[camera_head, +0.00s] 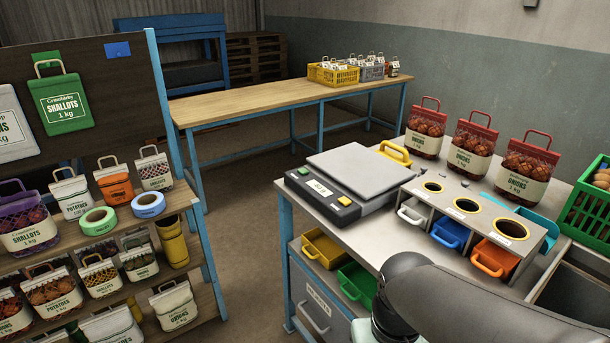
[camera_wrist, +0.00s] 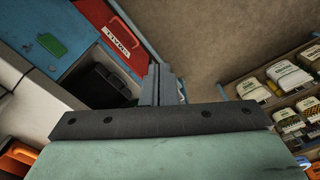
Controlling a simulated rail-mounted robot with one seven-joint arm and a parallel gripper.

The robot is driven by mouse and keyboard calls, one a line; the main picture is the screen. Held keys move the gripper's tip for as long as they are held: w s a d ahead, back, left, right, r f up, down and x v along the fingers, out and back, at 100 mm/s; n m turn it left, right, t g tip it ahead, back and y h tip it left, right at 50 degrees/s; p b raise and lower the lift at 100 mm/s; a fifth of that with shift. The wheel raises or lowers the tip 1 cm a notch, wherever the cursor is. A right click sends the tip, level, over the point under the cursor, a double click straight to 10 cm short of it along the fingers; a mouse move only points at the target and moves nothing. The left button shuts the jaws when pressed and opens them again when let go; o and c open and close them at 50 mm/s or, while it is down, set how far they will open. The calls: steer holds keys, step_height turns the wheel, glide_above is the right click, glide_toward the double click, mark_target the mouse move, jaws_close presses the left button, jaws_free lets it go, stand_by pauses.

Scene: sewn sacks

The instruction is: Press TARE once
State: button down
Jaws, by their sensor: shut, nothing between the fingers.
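The scale (camera_head: 360,172) stands on the grey bench with a light flat plate. Its dark front panel (camera_head: 318,190) has a small lit display, a green button (camera_head: 303,171) at the left and a yellow button (camera_head: 344,201) at the right. The lettering is too small to read, so I cannot tell which button is TARE. My gripper (camera_wrist: 160,80) is shut and empty in the wrist view, where I cannot make out the scale. In the head view my arm is at the bottom, right of the panel and nearer the camera; the fingertips are hidden.
Right of the scale are coloured bins (camera_head: 450,234) under round openings, and red onion sacks (camera_head: 475,147) stand behind. A stocked sack shelf (camera_head: 95,235) is at the left. Floor lies between shelf and bench. The wrist view shows a red labelled part (camera_wrist: 112,35).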

step_height(320, 180, up, 12)
steer(key=t+h+p, duration=0.6)
steer(key=h+p, duration=0.1)
steer(key=p, duration=0.5)
glide_above(343, 202)
steer(key=shift+w+a+m, duration=0.1)
steer(key=shift+m, duration=0.2)
steer(key=shift+b, duration=0.3)
step_height(343, 202, down, 8)
steer(key=b, duration=0.4)
steer(key=shift+f+b, duration=0.15)
steer(key=shift+b, duration=0.25)
steer(key=shift+f, duration=0.25)
